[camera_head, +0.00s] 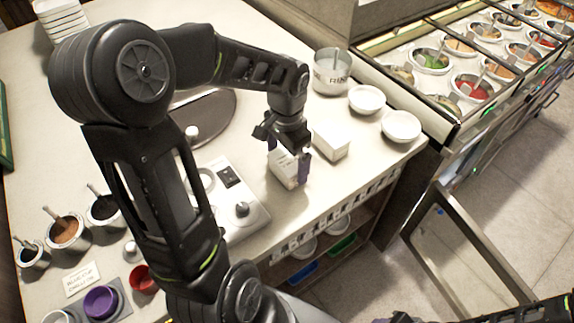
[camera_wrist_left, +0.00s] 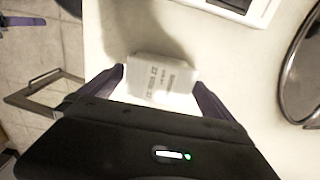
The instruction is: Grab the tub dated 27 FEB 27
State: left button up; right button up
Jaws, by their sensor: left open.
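A white tub (camera_head: 286,172) with dark print stands on the counter near its front edge. My left gripper (camera_head: 288,158) is open and points down over it, with a purple finger on either side. In the left wrist view the same tub (camera_wrist_left: 160,75) sits between the open fingers (camera_wrist_left: 160,84), and I cannot tell whether they touch it. Its print is too blurred to read a date. A second white tub (camera_head: 331,141) stands just behind and to the right, with no date legible. Dark parts at the lower right of the head view may be my right arm; its jaws are unclear.
A white lettered pot (camera_head: 332,72) and two white bowls (camera_head: 367,99) (camera_head: 401,126) stand behind the tubs. A white appliance with a knob (camera_head: 241,209) is close on the left. Sauce wells (camera_head: 66,231) line the left side. The counter's front edge is near.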

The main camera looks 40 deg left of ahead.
pick_arm(q)
jog(key=shift+f, duration=1.45)
jog(key=c, duration=1.5)
